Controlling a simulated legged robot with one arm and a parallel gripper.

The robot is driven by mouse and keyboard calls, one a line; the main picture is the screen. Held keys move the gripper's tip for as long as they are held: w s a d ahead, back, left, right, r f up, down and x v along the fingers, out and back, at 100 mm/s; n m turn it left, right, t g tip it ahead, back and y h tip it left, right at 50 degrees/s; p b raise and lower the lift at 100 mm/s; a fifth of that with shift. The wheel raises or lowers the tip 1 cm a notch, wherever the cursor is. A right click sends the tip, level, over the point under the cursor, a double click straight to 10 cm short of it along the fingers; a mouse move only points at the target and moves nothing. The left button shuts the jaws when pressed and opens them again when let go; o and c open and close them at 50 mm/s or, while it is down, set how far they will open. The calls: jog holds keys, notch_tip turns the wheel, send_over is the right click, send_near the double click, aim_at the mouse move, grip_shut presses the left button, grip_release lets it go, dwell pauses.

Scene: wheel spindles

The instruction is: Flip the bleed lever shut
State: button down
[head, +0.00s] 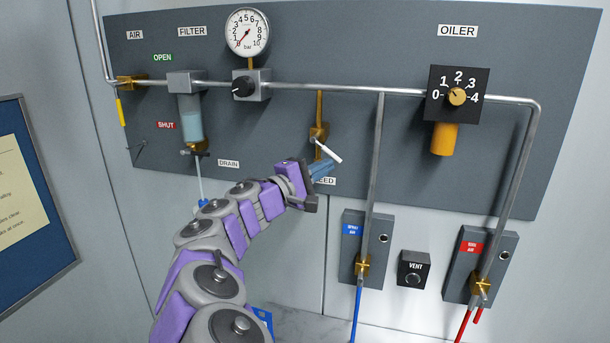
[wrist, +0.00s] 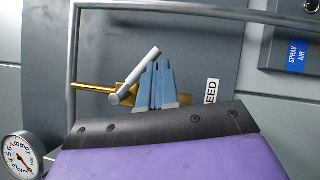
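The bleed lever (head: 327,152) is a white handle on a brass valve (head: 318,131) on a short drop pipe below the main pipe. It slants down to the right across the valve. In the wrist view the lever (wrist: 139,74) slants beside the left edge of my fingers, its free end near the fingertips; I cannot tell whether they touch. My gripper (head: 323,168) is just below the lever, over the partly covered BLEED label (head: 327,181). In the wrist view my gripper's blue fingers (wrist: 158,68) are together with nothing visible between them.
A vertical pipe (head: 375,180) runs close to the right of the lever. The filter bowl (head: 190,120) and pressure gauge (head: 247,33) are to the left. The oiler (head: 445,138) is to the right. The panel around the bleed valve is otherwise open.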

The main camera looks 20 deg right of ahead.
aim_at(336, 158)
jog(key=shift+s+d+r, duration=0.5)
jog(key=shift+d+r, duration=0.1)
jog(key=shift+d, duration=0.25)
jog(key=shift+s+d+r+n+t, duration=0.15)
jog(key=shift+d+r+n+t, duration=0.15)
jog(key=shift+d+r+n, duration=0.2)
jog(key=shift+a+r+n+h, duration=0.1)
jog(key=shift+r+n+h, duration=0.05)
jog(key=shift+n+h, duration=0.15)
jog(key=s+a+f+b, duration=0.4)
jog(key=s+a+f, duration=0.2)
jog(key=f, duration=0.3)
jog(key=shift+s+f+b, duration=0.3)
jog(key=shift+s+b, duration=0.1)
jog(key=shift+s, duration=0.1)
jog(key=shift+d, duration=0.15)
